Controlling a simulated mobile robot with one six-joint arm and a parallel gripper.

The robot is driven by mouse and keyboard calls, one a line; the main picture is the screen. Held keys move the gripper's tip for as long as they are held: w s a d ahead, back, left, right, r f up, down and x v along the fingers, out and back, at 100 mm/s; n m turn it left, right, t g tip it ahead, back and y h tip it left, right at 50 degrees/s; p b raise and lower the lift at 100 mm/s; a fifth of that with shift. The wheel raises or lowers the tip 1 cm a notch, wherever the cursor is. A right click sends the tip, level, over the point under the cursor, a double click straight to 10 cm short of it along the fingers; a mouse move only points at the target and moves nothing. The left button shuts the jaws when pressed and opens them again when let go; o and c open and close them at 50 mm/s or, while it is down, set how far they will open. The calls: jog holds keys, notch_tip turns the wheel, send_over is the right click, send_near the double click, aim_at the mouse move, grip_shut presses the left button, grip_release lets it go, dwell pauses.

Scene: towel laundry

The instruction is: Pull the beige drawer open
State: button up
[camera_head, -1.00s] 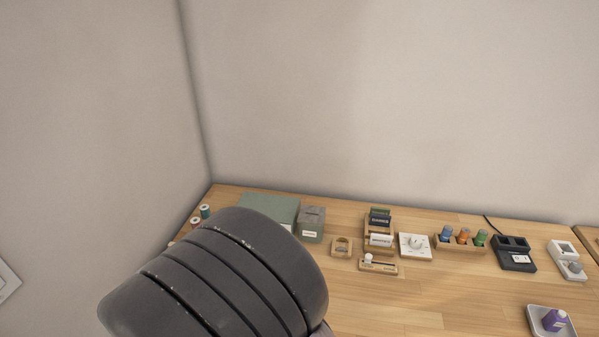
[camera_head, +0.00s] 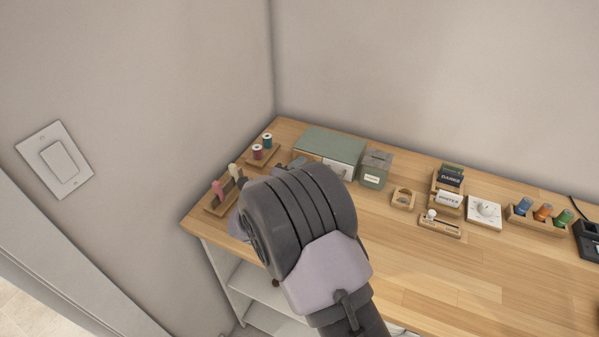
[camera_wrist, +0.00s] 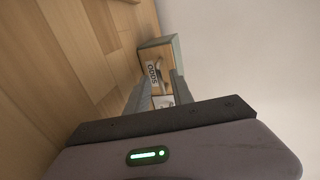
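A green box (camera_head: 330,144) stands at the back left of the wooden table in the head view. In the wrist view the box (camera_wrist: 176,48) shows a beige drawer (camera_wrist: 149,56) front with an "ODDS" label and a small pale handle (camera_wrist: 159,66). The drawer looks shut. My gripper (camera_wrist: 161,80) has its two grey fingers apart, pointing at the drawer front near the handle. Nothing is clearly held. Whether a finger touches the handle I cannot tell. In the head view my arm hides most of the gripper.
A grey-green box (camera_head: 376,168) stands just right of the green box. Thread spools (camera_head: 262,147) and a wooden rack (camera_head: 222,196) with pegs are to the left. Small wooden holders (camera_head: 442,224) and a white dial (camera_head: 484,212) lie to the right. The table front is clear.

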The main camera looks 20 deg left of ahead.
jog(key=shift+w, duration=0.35)
grip_shut()
dwell(1.2)
